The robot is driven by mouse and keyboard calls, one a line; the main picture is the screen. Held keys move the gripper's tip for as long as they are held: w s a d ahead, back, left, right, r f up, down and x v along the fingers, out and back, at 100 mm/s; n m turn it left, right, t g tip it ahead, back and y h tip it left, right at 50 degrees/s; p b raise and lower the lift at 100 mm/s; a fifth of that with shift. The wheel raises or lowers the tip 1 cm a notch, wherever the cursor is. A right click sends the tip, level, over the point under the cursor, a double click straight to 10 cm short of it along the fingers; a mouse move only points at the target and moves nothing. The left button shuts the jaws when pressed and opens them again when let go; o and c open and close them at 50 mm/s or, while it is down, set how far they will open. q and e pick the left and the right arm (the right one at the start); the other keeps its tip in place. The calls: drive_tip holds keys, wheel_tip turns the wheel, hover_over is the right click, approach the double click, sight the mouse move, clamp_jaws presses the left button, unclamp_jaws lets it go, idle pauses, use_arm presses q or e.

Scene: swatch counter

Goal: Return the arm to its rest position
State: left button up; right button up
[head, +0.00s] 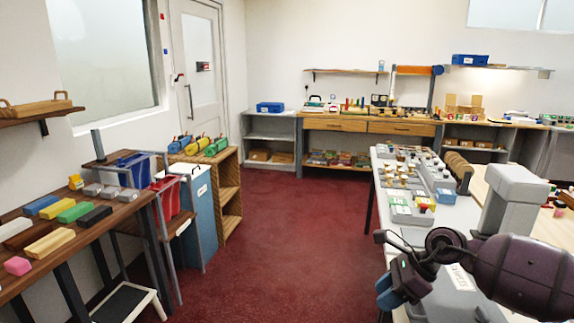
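My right arm (505,273) comes in from the lower right, dark purple-grey with black joints. It is bent over the near end of the grey counter (455,215) on the right. My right gripper (390,293) has blue finger parts and points down and left at the counter's near left edge. The gap between its fingers does not show clearly, and I see no object in it. My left arm and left gripper do not show.
A light grey block-shaped stand (512,195) rises beside my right arm. Trays with small coloured pieces (408,205) fill the counter behind the gripper. A wooden table with coloured blocks (75,211) stands at the left. The red floor (290,240) between is clear.

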drive_tip(key=s+a+r+m+t+y, duration=0.2)
drive_tip(key=s+a+m+t+y, duration=0.15)
drive_tip(key=a+m, duration=0.2)
drive_tip(key=s+a+r+m+t+y, duration=0.2)
drive_tip(key=a+m+t+y, duration=0.15)
drive_tip(key=a+y, duration=0.2)
drive_tip(key=s+d+f+m+t+h, duration=0.35)
drive_tip(key=d+m+h, duration=0.45)
drive_tip(key=m, duration=0.9)
drive_tip(key=s+d+f+m+t+h, duration=0.3)
drive_tip(key=s+d+f+m+h, duration=0.25)
drive_tip(key=m+h, duration=0.75)
drive_tip(key=s+d+f+m+g+y, duration=0.1)
drive_tip(key=s+f+m+g, duration=0.1)
drive_tip(key=s+m+g, duration=0.35)
drive_tip(key=s+d+f+m+g+y, duration=0.2)
drive_tip(key=s+f, duration=0.1)
drive_tip(key=s, duration=0.5)
drive_tip(key=s+d+f+m+g+y, duration=0.1)
drive_tip(key=s+f+m+g, duration=0.1)
drive_tip(key=s+m+g, duration=0.35)
drive_tip(key=w+f+n+t, duration=0.2)
drive_tip(key=w+f+t, duration=0.4)
drive_tip(key=f+t, duration=0.4)
drive_tip(key=shift+f, duration=0.3)
